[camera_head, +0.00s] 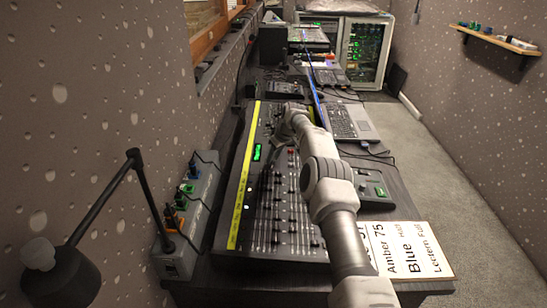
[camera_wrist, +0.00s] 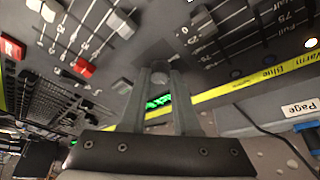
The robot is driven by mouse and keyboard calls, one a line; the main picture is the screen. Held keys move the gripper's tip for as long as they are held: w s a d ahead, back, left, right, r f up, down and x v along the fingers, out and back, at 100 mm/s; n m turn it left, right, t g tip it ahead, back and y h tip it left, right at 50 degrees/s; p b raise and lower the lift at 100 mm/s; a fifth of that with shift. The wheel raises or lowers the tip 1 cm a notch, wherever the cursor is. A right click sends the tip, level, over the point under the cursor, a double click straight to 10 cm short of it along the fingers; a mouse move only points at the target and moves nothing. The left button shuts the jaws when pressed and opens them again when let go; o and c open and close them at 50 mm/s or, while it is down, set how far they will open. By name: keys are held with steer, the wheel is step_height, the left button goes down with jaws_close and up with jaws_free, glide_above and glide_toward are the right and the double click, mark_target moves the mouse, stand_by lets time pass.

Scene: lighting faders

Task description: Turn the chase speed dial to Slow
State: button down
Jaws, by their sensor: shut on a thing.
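The lighting desk (camera_head: 270,240) is a long black fader console with a yellow strip along its left side. My gripper (camera_head: 285,132) reaches over its far part, and my arm hides some of the desk. In the wrist view my gripper (camera_wrist: 160,74) has its two grey fingers closed around a small round grey knob, which I take to be the chase speed dial (camera_wrist: 160,79). The fingers hide much of it, and I cannot read its marks or its pointer. A lit green display (camera_wrist: 158,101) shows between the fingers.
A red fader cap (camera_wrist: 85,68) and several grey caps lie to the left in the wrist view. A laptop (camera_head: 345,121) and a small control box (camera_head: 374,188) stand right of the desk. A black lamp (camera_head: 70,275) is at the front left.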

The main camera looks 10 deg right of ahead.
steer(key=shift+n+p, duration=0.4)
steer(key=shift+n, duration=0.1)
steer(key=c, duration=0.7)
jaws_free()
steer(key=shift+o, duration=0.2)
steer(key=shift+r, duration=0.1)
steer(key=shift+s+d+r+p, duration=0.15)
steer(key=shift+d+r+p, duration=0.05)
steer(key=shift+r+p, duration=0.5)
steer(key=shift+p+v, duration=0.55)
steer(key=shift+v, duration=0.25)
steer(key=v, duration=1.4)
steer(key=shift+d, duration=0.3)
